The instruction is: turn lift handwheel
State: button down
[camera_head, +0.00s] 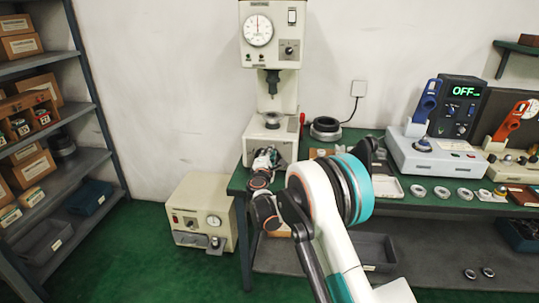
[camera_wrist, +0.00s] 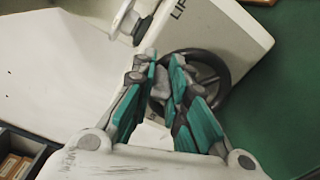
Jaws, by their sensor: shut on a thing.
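The lift handwheel (camera_wrist: 223,88) is a dark, spoked wheel on the side of a white machine base (camera_wrist: 238,32) with partly hidden lettering, in the wrist view. My gripper (camera_wrist: 165,65), with teal pads, is shut at the left part of the wheel; the fingers hide the exact contact. In the head view my gripper (camera_head: 264,160) is small, in front of the base of the white press-like machine (camera_head: 270,90) with a round dial. The handwheel cannot be made out there, behind my gripper and arm.
The machine stands at the left end of a green bench (camera_head: 238,181). A beige box with a gauge (camera_head: 200,218) is on the floor, left of the bench. Shelving (camera_head: 88,75) stands far left. Several rings line the bench at right.

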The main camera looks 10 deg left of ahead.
jog(key=c, duration=1.5)
grip_release()
jog(key=s, duration=1.2)
jog(key=shift+a, duration=0.25)
